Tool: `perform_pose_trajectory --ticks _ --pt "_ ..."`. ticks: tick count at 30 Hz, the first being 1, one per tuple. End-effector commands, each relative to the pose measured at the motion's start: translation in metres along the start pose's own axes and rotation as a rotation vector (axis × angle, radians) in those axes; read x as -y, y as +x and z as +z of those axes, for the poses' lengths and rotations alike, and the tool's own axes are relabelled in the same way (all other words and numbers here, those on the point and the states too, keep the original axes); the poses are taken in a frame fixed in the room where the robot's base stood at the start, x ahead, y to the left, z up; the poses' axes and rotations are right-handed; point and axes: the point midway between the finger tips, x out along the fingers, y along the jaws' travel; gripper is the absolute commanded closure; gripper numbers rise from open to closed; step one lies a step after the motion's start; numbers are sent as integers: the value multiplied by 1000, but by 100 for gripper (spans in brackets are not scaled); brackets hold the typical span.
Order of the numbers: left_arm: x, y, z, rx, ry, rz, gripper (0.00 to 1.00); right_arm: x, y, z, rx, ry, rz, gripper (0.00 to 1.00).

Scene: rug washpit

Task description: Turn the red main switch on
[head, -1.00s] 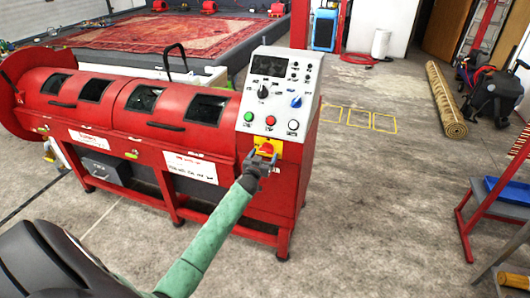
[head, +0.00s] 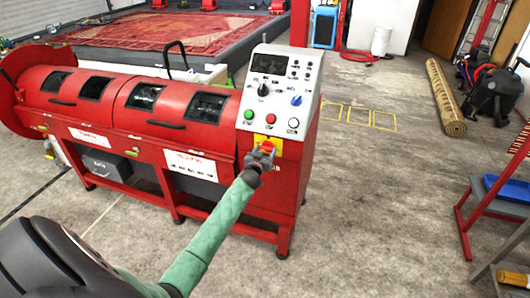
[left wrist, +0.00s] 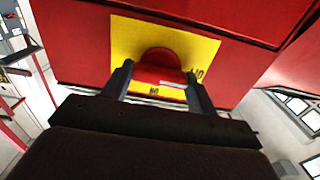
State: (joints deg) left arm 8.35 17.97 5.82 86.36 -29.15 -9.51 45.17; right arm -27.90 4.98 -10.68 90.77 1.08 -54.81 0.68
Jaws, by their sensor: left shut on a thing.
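The red main switch (head: 267,146) is a red knob on a yellow plate (head: 259,139), low on the front of the red machine's control panel. My left gripper (head: 263,154) is shut on the knob, one finger on each side. In the left wrist view the knob (left wrist: 158,66) sits between the fingertips of the gripper (left wrist: 159,76), against the yellow plate (left wrist: 130,35). Black lettering shows at the plate's lower edge and right side. The fingers hide the sides of the knob. My right gripper is not in view.
The red machine (head: 150,150) stands on a concrete floor. Above the switch, the grey panel (head: 279,95) carries a green button, a red button and small knobs. A rolled rug (head: 444,98) and a red stand (head: 464,235) are at the right. The floor between is clear.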

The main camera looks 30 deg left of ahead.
Motion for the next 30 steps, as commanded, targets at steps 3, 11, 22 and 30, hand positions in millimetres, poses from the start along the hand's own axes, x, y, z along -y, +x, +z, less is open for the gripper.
perform_pose_trajectory --ticks 3,11,22,30 --pt "0 0 0 -1 27 1 65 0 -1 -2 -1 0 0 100" --pt "0 0 1 -1 175 1 65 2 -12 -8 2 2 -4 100" --pt "0 0 1 -2 519 1 65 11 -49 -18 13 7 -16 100" --pt "0 0 1 -2 777 1 65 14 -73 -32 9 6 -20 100"
